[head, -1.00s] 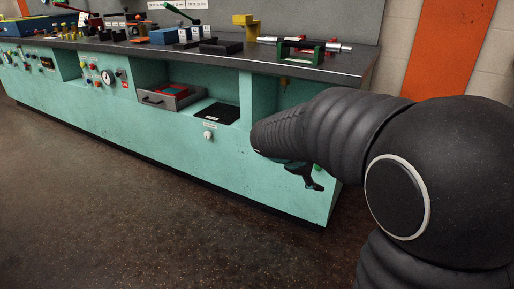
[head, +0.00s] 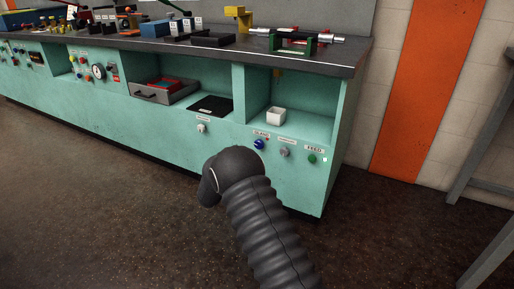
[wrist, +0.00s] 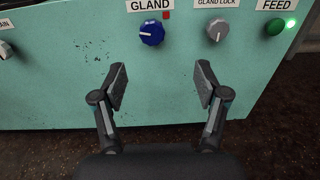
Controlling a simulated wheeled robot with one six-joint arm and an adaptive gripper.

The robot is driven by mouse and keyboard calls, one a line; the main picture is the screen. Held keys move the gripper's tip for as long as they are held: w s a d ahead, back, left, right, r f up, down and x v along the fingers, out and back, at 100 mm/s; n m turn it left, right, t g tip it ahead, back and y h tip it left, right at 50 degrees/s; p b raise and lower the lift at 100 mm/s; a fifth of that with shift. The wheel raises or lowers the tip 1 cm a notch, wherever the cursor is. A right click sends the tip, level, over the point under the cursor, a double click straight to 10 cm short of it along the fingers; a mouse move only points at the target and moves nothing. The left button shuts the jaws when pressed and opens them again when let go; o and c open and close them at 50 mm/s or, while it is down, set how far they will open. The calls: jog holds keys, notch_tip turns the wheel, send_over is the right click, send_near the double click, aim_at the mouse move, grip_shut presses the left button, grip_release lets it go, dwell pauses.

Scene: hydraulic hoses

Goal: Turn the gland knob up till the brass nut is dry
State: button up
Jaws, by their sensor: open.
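The blue gland knob (wrist: 152,32) is on the teal bench front under its GLAND label, its white pointer mark slanting to the left. It also shows in the head view (head: 259,144). My gripper (wrist: 161,80) is open and empty, its two fingers spread below the knob in the wrist view and apart from it. In the head view my arm hides the gripper. A small yellowish fitting (head: 277,73) hangs under the worktop above the open bay; it is too small to tell whether it is the brass nut or whether it is wet.
Right of the knob are a grey gland lock knob (wrist: 217,30) and a green feed button (wrist: 275,27) beside a lit green lamp (wrist: 291,22). The dark floor before the bench is clear.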

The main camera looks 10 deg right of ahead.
jog(key=w+a+x, duration=0.1)
jog(key=x, duration=1.2)
jog(key=shift+w+f+n+t+p, duration=0.2)
jog(key=shift+f+n+t+p, duration=0.1)
jog(key=shift+f+n, duration=0.1)
jog(key=shift+d, duration=0.1)
jog(key=c, duration=1.2)
jog(key=shift+o, duration=0.2)
jog(key=shift+f+b, duration=0.1)
jog(key=shift+b, duration=0.5)
